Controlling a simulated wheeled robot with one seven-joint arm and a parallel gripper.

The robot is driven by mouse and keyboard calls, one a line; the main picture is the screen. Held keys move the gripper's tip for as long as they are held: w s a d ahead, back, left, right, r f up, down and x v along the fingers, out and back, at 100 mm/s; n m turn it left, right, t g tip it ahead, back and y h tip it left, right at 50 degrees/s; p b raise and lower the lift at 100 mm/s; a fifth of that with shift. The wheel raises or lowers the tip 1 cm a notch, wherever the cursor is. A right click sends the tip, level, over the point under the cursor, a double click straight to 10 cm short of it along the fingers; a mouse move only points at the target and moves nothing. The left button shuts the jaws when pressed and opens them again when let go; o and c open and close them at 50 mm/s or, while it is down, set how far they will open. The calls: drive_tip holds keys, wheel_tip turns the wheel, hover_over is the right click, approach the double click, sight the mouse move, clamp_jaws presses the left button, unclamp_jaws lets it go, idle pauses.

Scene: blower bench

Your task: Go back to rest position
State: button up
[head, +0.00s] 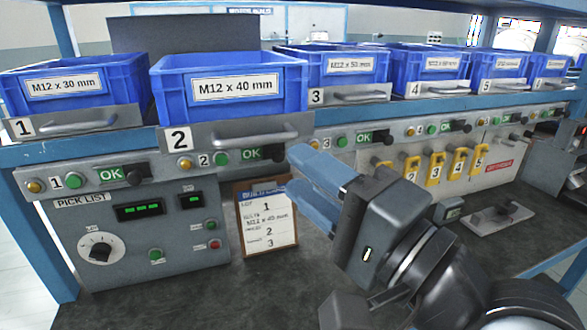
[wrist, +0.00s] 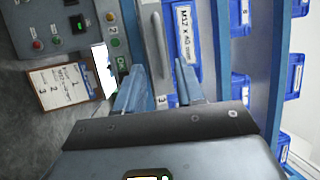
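My gripper (head: 292,174) has two blue fingers spread apart with nothing between them. It is in front of the rack, right of and below the front of bin 2. The blue bin 2 (head: 232,61), labelled "M12 x 40 mm", juts forward of its neighbours. Its grey front plate with handle (head: 240,134) overhangs the button strip. In the wrist view, the gripper fingers (wrist: 158,88) point toward the handle (wrist: 158,44) and the bin's label (wrist: 186,35). The fingers look apart from the handle.
Blue bin 1 (head: 74,68) and bin 3 (head: 340,50) flank bin 2. A clipboard (head: 265,216) leans against the bench below. The pick list panel (head: 141,226) is at left. Yellow numbered handles (head: 435,168) are at right. The dark bench top (head: 190,290) is clear at front left.

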drive_tip(key=s+d+f+n+h, duration=0.1)
drive_tip(key=s+d+f+h, duration=0.35)
drive_tip(key=d+f, duration=0.35)
drive_tip(key=s+d+f+n+h, duration=0.1)
drive_tip(key=s+d+f+h, duration=0.4)
drive_tip(key=f, duration=0.6)
drive_tip(key=s+d+f+n+h, duration=0.1)
drive_tip(key=s+d+f+n, duration=0.1)
drive_tip(key=s, duration=0.9)
drive_tip(key=s+d+f+n+h, duration=0.2)
drive_tip(key=s+n, duration=0.3)
drive_tip(key=s, duration=0.7)
drive_tip(key=shift+d+f+g, duration=0.15)
drive_tip(key=shift+d+g, duration=0.25)
